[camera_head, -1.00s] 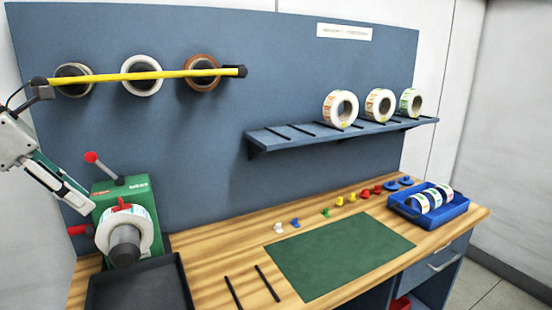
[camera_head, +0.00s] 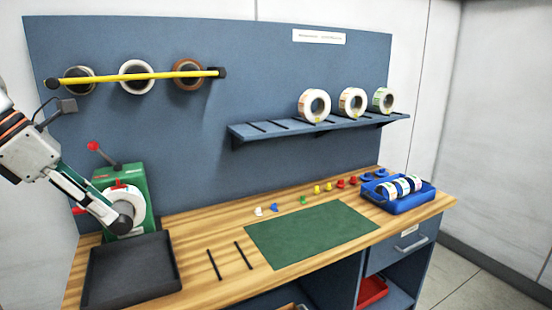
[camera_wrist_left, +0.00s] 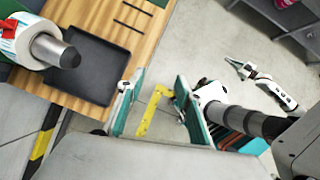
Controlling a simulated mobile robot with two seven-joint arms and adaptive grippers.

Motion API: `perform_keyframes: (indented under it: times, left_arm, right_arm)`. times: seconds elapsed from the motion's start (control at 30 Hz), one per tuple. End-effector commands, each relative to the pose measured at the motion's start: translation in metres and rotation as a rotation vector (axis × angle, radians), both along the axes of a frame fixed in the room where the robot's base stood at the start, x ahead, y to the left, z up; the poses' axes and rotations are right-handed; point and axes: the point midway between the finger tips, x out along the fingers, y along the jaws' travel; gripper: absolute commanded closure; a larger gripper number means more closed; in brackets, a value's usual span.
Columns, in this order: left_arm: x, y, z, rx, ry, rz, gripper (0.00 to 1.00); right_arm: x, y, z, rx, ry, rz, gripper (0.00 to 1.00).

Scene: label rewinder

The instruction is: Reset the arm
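My left gripper (camera_head: 118,222) reaches in from the left in the head view. It overlaps the front of the green rewinder (camera_head: 138,180) and partly hides the white label roll (camera_head: 132,199) on its spindle; I cannot tell the gap. In the left wrist view my left gripper (camera_wrist_left: 155,98) has its two fingers spread, with only floor and a yellow floor mark between them. The roll on the rewinder (camera_wrist_left: 22,40) shows at upper left there, apart from the fingers. My right gripper (camera_wrist_left: 243,70) appears small at upper right in the wrist view, its opening unclear.
A black tray (camera_head: 130,272) lies before the rewinder. A green mat (camera_head: 310,234), coloured pieces and a blue tray (camera_head: 410,205) with label rolls are on the wooden bench. A wall shelf (camera_head: 320,126) holds three rolls; a yellow bar (camera_head: 130,77) crosses three more.

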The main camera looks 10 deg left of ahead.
Motion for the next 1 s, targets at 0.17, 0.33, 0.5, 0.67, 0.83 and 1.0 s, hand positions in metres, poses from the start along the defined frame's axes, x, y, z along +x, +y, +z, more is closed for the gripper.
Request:
perform_keyframes:
  times: [0.17,0.33,0.5,0.67,0.83,1.0]
  left_arm:
    - [0.017,-0.062,-0.039,-0.193,0.044,-0.131,0.65]
    - [0.024,-0.139,-0.072,-0.502,0.107,-0.221,0.65]
    - [0.03,-0.211,-0.09,-0.949,0.209,-0.184,0.65]
    - [0.049,-0.241,-0.106,-1.378,0.329,0.017,0.65]
    - [0.078,-0.235,-0.156,-1.781,0.481,0.404,0.65]
    - [0.087,-0.209,-0.26,-2.061,0.642,0.944,0.65]
  right_arm:
    - [0.002,0.001,0.001,0.003,-0.002,-0.001,1.0]
    - [0.005,0.004,0.004,0.009,-0.01,-0.002,1.0]
    - [0.002,0.003,0.002,0.007,-0.005,-0.001,1.0]
    - [0.002,0.003,0.002,0.006,-0.004,-0.001,1.0]
    - [0.002,0.002,0.002,0.005,-0.004,-0.002,1.0]
    - [0.002,0.002,0.001,0.004,-0.003,-0.001,1.0]
